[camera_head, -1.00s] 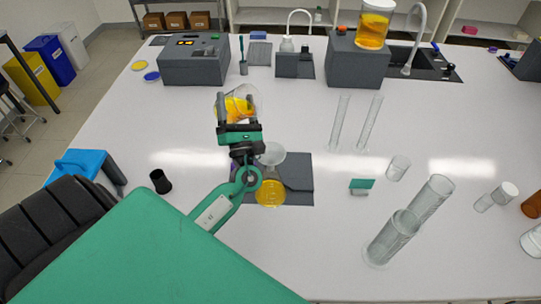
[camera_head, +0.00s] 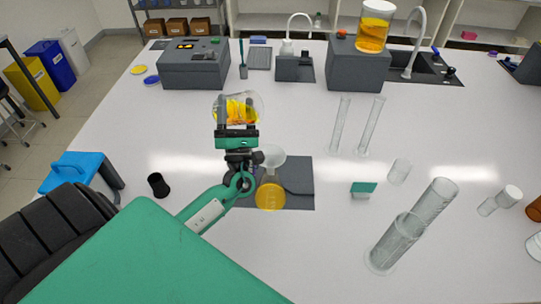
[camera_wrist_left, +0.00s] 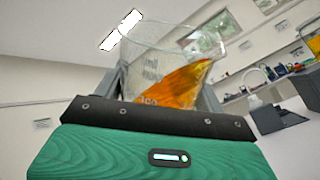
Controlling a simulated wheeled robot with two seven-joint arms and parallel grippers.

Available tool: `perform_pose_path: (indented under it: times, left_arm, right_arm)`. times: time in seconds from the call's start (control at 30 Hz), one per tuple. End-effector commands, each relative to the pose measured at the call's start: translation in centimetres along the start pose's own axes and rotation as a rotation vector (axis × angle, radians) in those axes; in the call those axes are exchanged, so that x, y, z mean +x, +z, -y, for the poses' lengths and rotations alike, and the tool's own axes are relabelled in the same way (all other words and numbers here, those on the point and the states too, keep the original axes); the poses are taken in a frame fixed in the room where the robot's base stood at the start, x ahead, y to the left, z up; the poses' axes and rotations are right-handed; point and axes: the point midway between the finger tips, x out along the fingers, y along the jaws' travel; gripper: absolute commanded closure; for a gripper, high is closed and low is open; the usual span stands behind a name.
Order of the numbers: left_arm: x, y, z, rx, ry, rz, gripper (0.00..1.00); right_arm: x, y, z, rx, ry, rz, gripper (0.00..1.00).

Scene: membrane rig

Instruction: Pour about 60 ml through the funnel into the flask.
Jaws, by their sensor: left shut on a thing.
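My left gripper (camera_head: 237,132) is shut on a clear glass beaker (camera_head: 251,103) that holds orange-yellow liquid. The beaker is tilted and held above the table. The beaker also shows in the left wrist view (camera_wrist_left: 165,50), its liquid (camera_wrist_left: 178,86) slanted to one side and a printed mark on the glass. A clear funnel (camera_head: 272,158) stands on the grey rig, partly hidden by my left wrist. Below it is the flask (camera_head: 270,197) with yellow liquid in it. No stream of liquid shows. My right gripper is not in view.
The grey rig base (camera_head: 299,177) sits mid-table. A black cup (camera_head: 158,184) stands left. Grey devices (camera_head: 194,66) line the back.

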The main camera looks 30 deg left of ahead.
Motion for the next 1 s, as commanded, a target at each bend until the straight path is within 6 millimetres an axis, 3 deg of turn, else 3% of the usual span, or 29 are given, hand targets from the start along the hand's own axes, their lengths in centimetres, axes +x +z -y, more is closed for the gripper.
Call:
perform_pose_path:
  times: [1.0]
  left_arm:
    - [-0.42, 0.82, 0.15, 0.042, 0.003, 0.058, 0.61]
  right_arm:
    - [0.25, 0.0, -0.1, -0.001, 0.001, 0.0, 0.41]
